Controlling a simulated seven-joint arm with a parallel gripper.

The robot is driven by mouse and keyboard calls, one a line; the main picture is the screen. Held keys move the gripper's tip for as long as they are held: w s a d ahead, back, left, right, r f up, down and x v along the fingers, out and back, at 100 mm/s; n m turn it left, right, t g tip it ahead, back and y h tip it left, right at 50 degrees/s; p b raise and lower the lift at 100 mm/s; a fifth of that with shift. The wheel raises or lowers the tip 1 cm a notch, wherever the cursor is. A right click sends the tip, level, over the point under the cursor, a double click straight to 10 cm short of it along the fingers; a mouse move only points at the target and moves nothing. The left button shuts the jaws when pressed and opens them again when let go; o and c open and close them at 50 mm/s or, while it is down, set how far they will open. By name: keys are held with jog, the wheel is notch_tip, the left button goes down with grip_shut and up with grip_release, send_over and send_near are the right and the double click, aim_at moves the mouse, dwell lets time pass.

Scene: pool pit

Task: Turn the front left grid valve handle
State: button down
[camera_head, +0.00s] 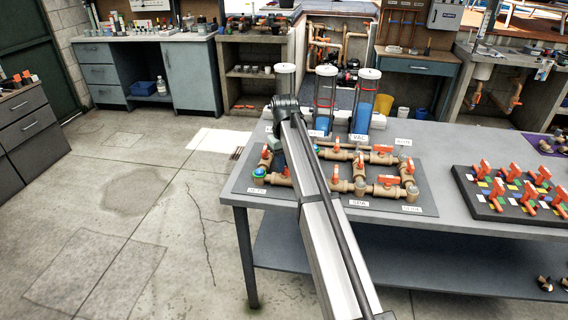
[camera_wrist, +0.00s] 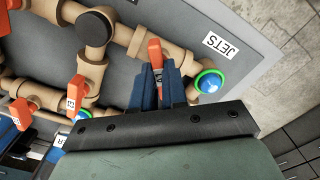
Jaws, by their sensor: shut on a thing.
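The front left valve of the pipe grid has an orange handle (camera_wrist: 154,52), seen in the wrist view near the JETS label (camera_wrist: 222,45). My gripper (camera_wrist: 163,82) has its two blue fingers close on both sides of this handle and is shut on it. The handle stands up from a tan pipe, and its lower part is partly hidden between the fingers. In the head view the orange handle (camera_head: 284,171) shows just left of my arm, which hides part of the grid. My gripper is mostly hidden there.
A blue ball in a green ring (camera_wrist: 209,82) sits at the pipe end close beside the right finger. Other orange handles (camera_wrist: 75,91) stand to the left. Clear tubes (camera_head: 323,95) rise behind the grid. A dark tray with several orange handles (camera_head: 500,212) lies on the right.

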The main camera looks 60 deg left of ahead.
jog(key=m, duration=0.3)
jog(key=shift+m, duration=2.2)
jog(key=c, duration=1.2)
grip_release()
jog(key=shift+o, duration=0.2)
jog(key=shift+r, duration=0.15)
notch_tip(320, 180, up, 14)
jog(key=shift+f, duration=0.25)
